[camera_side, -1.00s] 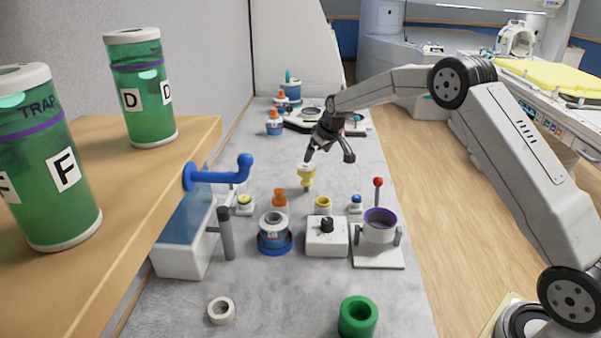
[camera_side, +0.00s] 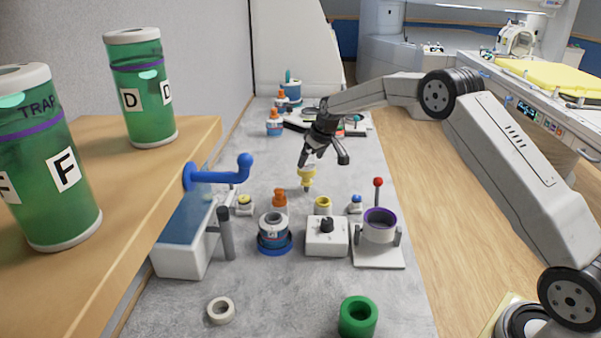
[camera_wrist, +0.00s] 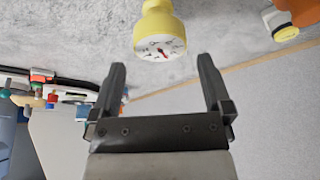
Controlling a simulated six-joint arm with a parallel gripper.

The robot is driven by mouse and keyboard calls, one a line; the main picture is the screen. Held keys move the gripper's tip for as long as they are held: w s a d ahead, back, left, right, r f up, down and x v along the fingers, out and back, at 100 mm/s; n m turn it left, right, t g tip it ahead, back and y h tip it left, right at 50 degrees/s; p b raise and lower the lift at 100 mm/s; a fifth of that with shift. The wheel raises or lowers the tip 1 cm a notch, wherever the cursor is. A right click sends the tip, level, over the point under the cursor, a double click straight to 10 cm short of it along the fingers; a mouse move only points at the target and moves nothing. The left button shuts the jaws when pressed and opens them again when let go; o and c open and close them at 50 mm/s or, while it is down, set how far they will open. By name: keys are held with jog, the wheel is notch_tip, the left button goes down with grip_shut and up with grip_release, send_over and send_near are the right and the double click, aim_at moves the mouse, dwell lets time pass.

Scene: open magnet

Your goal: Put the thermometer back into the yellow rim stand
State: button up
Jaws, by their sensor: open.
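The thermometer (camera_side: 307,180) is yellow with a narrow lower stem and stands near the middle of the grey bench in the side view. In the wrist view the thermometer (camera_wrist: 160,46) shows a round white dial with a red needle. My gripper (camera_side: 323,161) is open and empty just above it; one finger overlaps its top in the side view. In the wrist view my gripper (camera_wrist: 163,75) has the dial ahead of and between its fingertips, apart from both. A yellow-rimmed holder (camera_side: 323,203) stands nearer the camera; I cannot tell for certain that it is the stand.
A white box with a black knob (camera_side: 327,237), a purple-rimmed pot (camera_side: 380,226) and a blue-based jar (camera_side: 274,234) stand in front. A blue-handled device (camera_side: 215,178) is on the left. Orange-capped bottles (camera_side: 274,123) stand behind. Bare bench lies around the thermometer.

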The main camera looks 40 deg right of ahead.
aim_at(307, 167)
jog(key=shift+x, duration=2.55)
jog(key=shift+c, duration=0.2)
jog(key=c, duration=1.3)
jog(key=shift+r, duration=0.1)
